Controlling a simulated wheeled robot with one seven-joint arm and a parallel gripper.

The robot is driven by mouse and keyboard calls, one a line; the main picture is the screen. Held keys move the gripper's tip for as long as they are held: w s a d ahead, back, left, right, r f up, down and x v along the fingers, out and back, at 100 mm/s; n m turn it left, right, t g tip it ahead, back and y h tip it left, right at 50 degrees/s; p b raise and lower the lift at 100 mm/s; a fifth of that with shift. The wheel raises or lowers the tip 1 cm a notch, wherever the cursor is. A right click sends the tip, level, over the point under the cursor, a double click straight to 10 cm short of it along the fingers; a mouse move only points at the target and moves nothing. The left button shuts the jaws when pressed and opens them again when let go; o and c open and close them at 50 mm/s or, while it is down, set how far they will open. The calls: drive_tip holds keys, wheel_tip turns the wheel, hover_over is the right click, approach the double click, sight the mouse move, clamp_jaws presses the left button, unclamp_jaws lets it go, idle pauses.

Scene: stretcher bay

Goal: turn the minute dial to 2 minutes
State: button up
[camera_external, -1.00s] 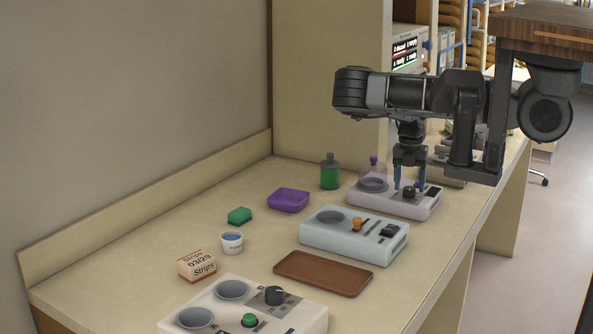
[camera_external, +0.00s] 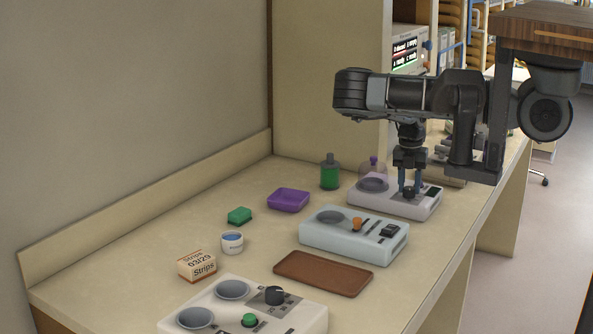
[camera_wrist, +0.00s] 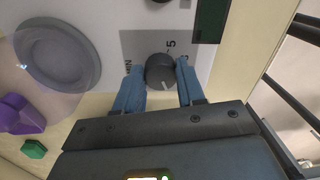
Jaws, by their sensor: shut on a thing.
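The minute dial (camera_wrist: 160,70) is a round dark knob on a grey panel marked "MIN" and "5" in the wrist view. A small white mark shows on its side nearest my gripper; the number it points at is not readable. The dial belongs to the far pale device (camera_external: 395,208), which has a round grey well (camera_wrist: 55,55) and a dark display (camera_wrist: 211,20). My gripper (camera_external: 409,190) points straight down over this device. Its blue fingers (camera_wrist: 160,75) are shut on the dial, one on each side.
A clear dome with a purple knob (camera_external: 374,160) is at the device's back left, beside a green bottle (camera_external: 330,176). A light-blue device (camera_external: 318,236) with an orange lever stands in front, then a brown tray (camera_external: 323,273). A purple dish (camera_external: 288,200) lies left.

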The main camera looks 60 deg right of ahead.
sight(408, 188)
drive_tip(key=shift+f+n+b, duration=0.1)
drive_tip(key=shift+n+b, duration=0.2)
drive_tip(key=shift+b, duration=0.2)
drive_tip(key=n+b, duration=0.1)
drive_tip(key=b, duration=0.1)
drive_tip(key=n+b, duration=0.2)
drive_tip(key=shift+f+b, duration=0.25)
drive_tip(key=shift+b, duration=0.1)
drive_tip(key=n+b, duration=0.3)
drive_tip(key=b, duration=0.1)
drive_tip(key=shift+w+a+r, duration=0.1)
drive_tip(key=shift+r+n+b, duration=0.2)
drive_tip(key=shift+n+b, duration=0.9)
drive_tip(key=shift+b, duration=0.1)
drive_tip(key=o, duration=1)
drive_tip(key=shift+o, duration=0.2)
drive_tip(key=shift+r, duration=0.1)
drive_tip(key=shift+a+r, duration=0.15)
drive_tip(key=shift+r, duration=3.75)
